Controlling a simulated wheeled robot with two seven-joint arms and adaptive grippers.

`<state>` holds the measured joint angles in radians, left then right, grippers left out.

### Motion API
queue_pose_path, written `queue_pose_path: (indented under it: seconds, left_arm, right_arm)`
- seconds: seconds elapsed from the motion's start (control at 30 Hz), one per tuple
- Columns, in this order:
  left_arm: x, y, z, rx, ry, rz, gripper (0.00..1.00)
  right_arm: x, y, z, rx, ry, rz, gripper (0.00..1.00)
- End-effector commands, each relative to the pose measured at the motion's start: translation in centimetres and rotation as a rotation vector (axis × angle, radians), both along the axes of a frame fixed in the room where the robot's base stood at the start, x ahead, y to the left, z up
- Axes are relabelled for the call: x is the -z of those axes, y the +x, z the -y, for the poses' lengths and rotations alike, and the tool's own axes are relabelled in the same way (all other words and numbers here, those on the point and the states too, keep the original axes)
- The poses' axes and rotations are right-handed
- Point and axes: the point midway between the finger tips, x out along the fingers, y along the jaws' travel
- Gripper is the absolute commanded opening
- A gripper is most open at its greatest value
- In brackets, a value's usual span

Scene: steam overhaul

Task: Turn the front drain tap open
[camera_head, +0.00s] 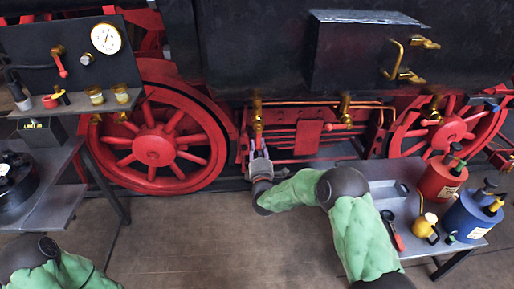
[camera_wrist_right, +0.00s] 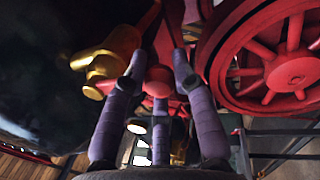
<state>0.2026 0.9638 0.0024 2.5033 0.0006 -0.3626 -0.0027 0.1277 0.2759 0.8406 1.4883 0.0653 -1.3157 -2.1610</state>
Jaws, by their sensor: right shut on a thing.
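The brass drain tap (camera_head: 257,118) hangs on the locomotive's side just right of the large left wheel. It also shows in the wrist view (camera_wrist_right: 108,62) at upper left. My right gripper (camera_head: 258,152) reaches up under it from below. In the wrist view, the purple fingers (camera_wrist_right: 158,72) are closed around the tap's red handle (camera_wrist_right: 157,82), which is partly hidden between them. Of my left arm only a green section shows at the lower left; its gripper is out of view.
Other brass taps (camera_head: 346,108) sit further right. Red wheels (camera_head: 153,148) flank the gripper. A grey bench (camera_head: 400,205) at right holds a red can (camera_head: 440,180) and a blue can (camera_head: 468,217). A dark table (camera_head: 55,205) stands left. Floor between is clear.

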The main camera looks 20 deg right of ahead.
Motion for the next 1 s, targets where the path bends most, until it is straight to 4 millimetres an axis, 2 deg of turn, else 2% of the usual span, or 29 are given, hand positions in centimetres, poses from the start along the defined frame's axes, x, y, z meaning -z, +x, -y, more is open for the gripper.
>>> queue_pose_path:
  seconds: [0.37,0.4,0.47,0.5,0.83,1.0]
  left_arm:
    - [0.0,0.0,0.0,0.0,0.0,0.0,0.4]
    - [0.0,0.0,0.0,0.0,0.0,0.0,0.4]
    - [0.0,0.0,0.0,0.0,0.0,0.0,0.4]
    - [0.0,0.0,0.0,0.0,0.0,0.0,0.4]
    - [0.0,0.0,0.0,0.0,0.0,0.0,0.4]
    - [0.0,0.0,0.0,0.0,0.0,0.0,0.4]
  right_arm:
    - [0.2,0.0,0.0,-0.001,-0.003,-0.006,0.0]
    - [0.2,0.0,0.0,-0.001,-0.003,-0.006,0.33]
    - [0.2,0.0,0.0,-0.001,-0.002,-0.005,0.5]
    - [0.2,0.0,0.0,-0.001,-0.002,-0.005,0.52]
    - [0.1,-0.2,0.0,0.0,-0.002,-0.003,0.52]
    - [0.4,-1.6,-0.5,-0.001,-0.002,-0.004,0.52]
